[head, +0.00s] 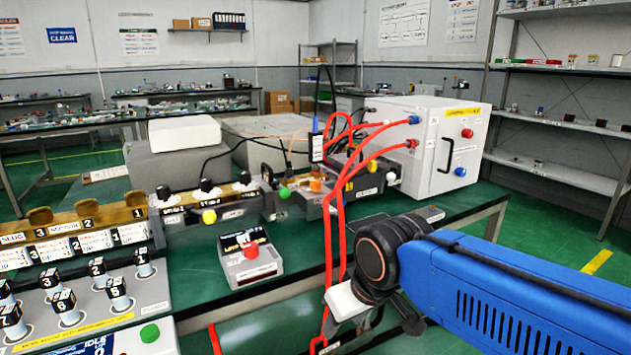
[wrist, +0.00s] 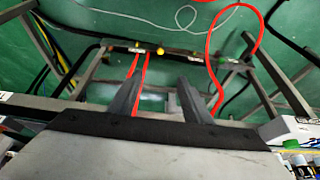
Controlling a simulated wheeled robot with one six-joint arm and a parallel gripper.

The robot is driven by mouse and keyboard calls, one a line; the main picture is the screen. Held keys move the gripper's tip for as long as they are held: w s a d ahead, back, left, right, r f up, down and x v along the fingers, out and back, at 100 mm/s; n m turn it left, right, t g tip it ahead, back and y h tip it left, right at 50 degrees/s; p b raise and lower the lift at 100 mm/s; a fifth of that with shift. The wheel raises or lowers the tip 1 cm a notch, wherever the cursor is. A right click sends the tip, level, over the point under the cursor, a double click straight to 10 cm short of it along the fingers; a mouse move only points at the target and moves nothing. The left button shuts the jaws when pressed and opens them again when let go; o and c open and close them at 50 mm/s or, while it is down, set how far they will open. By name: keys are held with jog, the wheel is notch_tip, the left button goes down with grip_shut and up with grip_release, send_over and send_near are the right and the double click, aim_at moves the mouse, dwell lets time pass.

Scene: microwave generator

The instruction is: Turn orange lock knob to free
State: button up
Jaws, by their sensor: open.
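A small orange knob-like piece (head: 316,185) shows on the grey unit (head: 318,207) in the middle of the head view, partly crowded by cables. It is too small to tell which way it is turned. My gripper (head: 372,322) is low in front of the bench, well below and to the right of that piece, and apart from it. In the wrist view my gripper (wrist: 159,95) has its two dark fingers spread with nothing between them. The orange piece is not recognisable in the wrist view.
Red cables (head: 338,240) hang from the white box (head: 430,145) down past the bench edge, close to my gripper. A red-button box (head: 249,258) and a row of black knobs (head: 205,190) stand left. Bench-frame bars (wrist: 150,50) and green floor show in the wrist view.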

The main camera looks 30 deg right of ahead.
jog(key=w+d+r+m+g, duration=0.1)
jog(key=w+d+r, duration=0.1)
jog(key=w+r, duration=0.8)
jog(key=w+d+r+g, duration=0.1)
jog(key=w+d+r, duration=0.1)
jog(key=w+r, duration=0.7)
notch_tip(320, 180, up, 14)
jog(key=m+g, duration=0.2)
jog(key=g, duration=0.1)
send_over(316, 180)
notch_tip(316, 180, down, 17)
jog(key=shift+s+a+f, duration=0.1)
jog(key=shift+s+a, duration=0.05)
jog(key=c, duration=1)
